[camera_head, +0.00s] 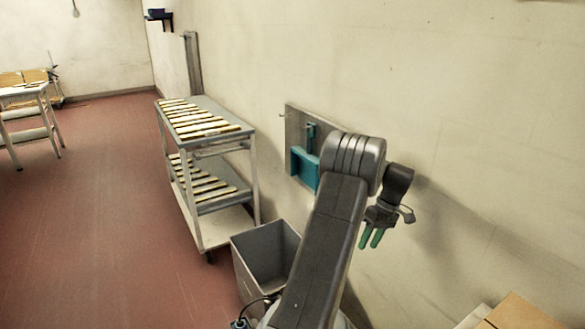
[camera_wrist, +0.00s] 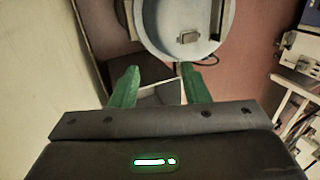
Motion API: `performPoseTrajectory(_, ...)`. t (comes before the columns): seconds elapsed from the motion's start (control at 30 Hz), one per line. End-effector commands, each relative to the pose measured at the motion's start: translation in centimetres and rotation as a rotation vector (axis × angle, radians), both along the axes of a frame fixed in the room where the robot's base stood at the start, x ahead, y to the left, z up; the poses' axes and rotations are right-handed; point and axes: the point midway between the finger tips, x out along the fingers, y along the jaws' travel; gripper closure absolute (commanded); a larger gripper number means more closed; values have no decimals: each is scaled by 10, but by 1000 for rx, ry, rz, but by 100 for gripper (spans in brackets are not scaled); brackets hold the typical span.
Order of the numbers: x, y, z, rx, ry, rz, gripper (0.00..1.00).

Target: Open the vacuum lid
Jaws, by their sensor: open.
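My gripper (camera_head: 370,241) hangs at the right of the head view, in front of the pale wall, with its green fingers pointing down. In the wrist view the two green fingers of my gripper (camera_wrist: 159,70) stand apart with nothing held between them. I cannot make out a vacuum lid for certain in either view. A round, pale blue-grey form with a small block on it shows at the top of the wrist view; I cannot tell whether it is part of my own body.
A grey open bin (camera_head: 262,258) stands left of my arm. Behind it is a rack cart (camera_head: 213,143) with slatted shelves. A wall board (camera_head: 293,128) holds teal tools (camera_head: 306,163). Cardboard (camera_head: 520,312) lies at bottom right.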

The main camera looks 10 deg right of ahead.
Motion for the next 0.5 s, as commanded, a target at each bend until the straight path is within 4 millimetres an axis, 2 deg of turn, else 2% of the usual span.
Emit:
performPoseTrajectory(0.3,0,-1,-58,0,0,0,58)
performPoseTrajectory(0.5,0,0,-81,-2,-1,0,58)
